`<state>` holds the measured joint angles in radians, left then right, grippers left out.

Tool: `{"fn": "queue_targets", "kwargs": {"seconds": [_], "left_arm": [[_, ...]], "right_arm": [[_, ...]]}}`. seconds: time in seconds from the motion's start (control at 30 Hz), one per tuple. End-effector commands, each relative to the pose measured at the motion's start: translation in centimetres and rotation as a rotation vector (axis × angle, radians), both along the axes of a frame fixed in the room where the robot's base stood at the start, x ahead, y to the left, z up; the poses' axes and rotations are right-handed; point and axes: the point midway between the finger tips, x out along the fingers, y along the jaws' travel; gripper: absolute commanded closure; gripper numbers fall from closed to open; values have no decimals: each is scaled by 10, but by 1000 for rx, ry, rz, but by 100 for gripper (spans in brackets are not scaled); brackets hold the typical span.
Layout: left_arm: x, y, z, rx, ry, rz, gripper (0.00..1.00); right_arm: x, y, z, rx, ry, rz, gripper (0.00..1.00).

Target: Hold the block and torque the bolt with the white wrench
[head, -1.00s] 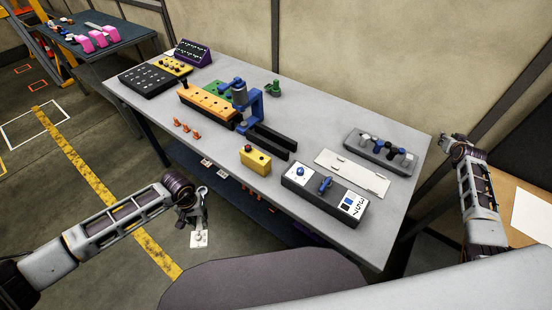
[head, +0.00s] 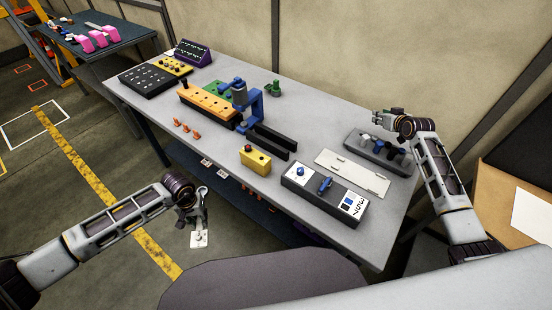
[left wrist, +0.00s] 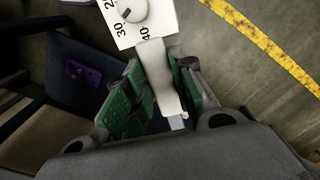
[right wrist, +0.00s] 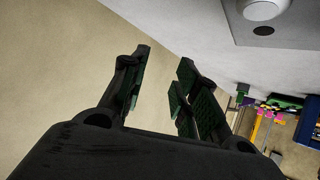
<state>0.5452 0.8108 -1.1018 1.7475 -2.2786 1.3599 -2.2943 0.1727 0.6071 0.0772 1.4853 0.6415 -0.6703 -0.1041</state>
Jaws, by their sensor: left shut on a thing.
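My left gripper (head: 194,208) hangs in front of the table, shut on a white dial piece (head: 199,238). In the left wrist view its pale grip (left wrist: 160,75) sits between the fingers, and its plate carries a round knob and numbers such as 30 and 40. My right gripper (head: 381,119) is open and empty, above the table's far right edge by the tool rack (head: 355,145). The rack holds tools with white, blue and black parts; I cannot tell which is the white wrench. The orange block (head: 206,103) with holes lies on the table beside a blue clamp (head: 254,105).
Small orange bolts (head: 186,129) stand near the table's (head: 215,170) front edge. A yellow button box (head: 255,160), a control panel (head: 316,198) and a white plate (head: 345,172) lie to the right. A black tray (head: 153,80) is at the far left. White tags lie on the lower shelf.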

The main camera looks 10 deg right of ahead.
Motion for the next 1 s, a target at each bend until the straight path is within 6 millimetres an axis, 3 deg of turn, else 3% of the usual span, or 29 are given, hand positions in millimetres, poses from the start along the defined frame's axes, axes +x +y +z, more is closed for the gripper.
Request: {"fn": "queue_targets", "kwargs": {"seconds": [0.1, 0.47, 0.77, 1.0], "left_arm": [[1, 0, 1, -1, -1, 0, 100], [1, 0, 1, -1, -1, 0, 100], [1, 0, 1, -1, -1, 0, 100], [1, 0, 1, -1, -1, 0, 100]], "right_arm": [[2, 43, 1, 7, 15, 66, 70], [-11, 168, 1, 20, 75, 264, 70], [-43, 268, -2, 1, 138, 437, 70], [-79, 343, 0, -18, 185, 579, 70]]}}
